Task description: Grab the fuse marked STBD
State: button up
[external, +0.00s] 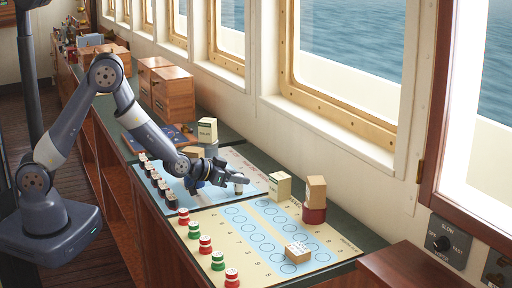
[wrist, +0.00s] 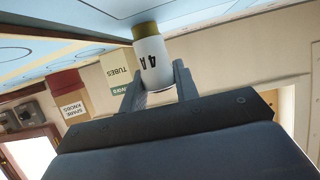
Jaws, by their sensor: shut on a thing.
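A small white fuse with a gold end (wrist: 152,60) is between the two fingers of my gripper (wrist: 155,78) in the wrist view. In the external view my gripper (external: 233,182) is shut on this fuse (external: 239,188), over the pale blue panel (external: 258,178). Its gold end is close to the panel; I cannot tell whether it touches. A row of dark-and-white pieces (external: 157,180) stands along the panel's left edge, with labels too small to read.
A cream panel (external: 215,227) with red and green knobs (external: 205,244) lies nearer, with a small box (external: 297,252) on it. A TUBES box (external: 280,186) and a wooden box (external: 316,189) on a red tin (external: 313,214) stand right of my gripper, by the window wall.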

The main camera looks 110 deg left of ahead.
jog(key=shift+c, duration=1.4)
jog(key=shift+r, duration=0.1)
